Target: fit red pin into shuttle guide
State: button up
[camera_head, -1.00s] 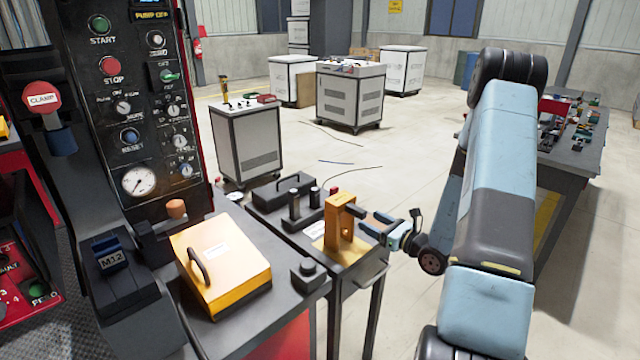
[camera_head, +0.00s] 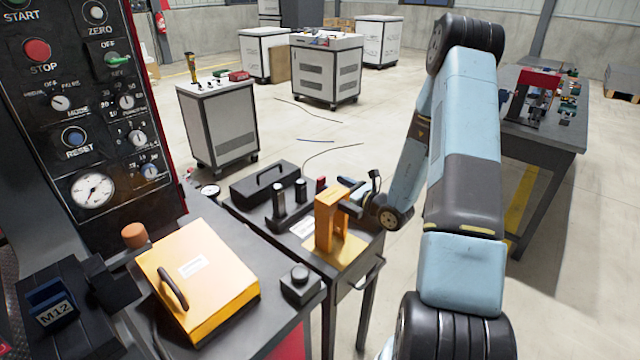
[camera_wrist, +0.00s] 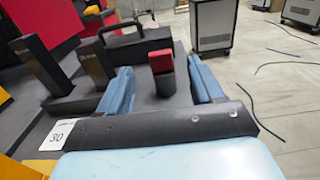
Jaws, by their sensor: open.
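The red pin (camera_wrist: 160,64), a dark upright piece with a red top, stands between the blue fingers of my gripper (camera_wrist: 161,82) in the wrist view. The fingers are open, with a visible gap at its right; contact cannot be told. In the head view, only the pin's small red top (camera_head: 321,183) shows, behind an orange upright bracket (camera_head: 326,222), which may be the shuttle guide. My gripper's fingertips are largely hidden there behind the bracket and its dark bars.
Two dark posts (camera_head: 289,196) stand left of the pin. A black handled case (camera_head: 264,186) lies behind them. A yellow handled box (camera_head: 200,275) and a black button box (camera_head: 300,283) sit in front. Open floor lies beyond the bench.

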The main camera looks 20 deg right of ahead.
aim_at(323, 179)
jog(key=shift+x, duration=3.5)
jog(key=shift+c, duration=0.2)
jog(key=shift+s, duration=0.1)
jog(key=c, duration=1)
jog(key=shift+r, duration=0.1)
notch_tip(323, 179, up, 10)
jog(key=shift+f, duration=0.1)
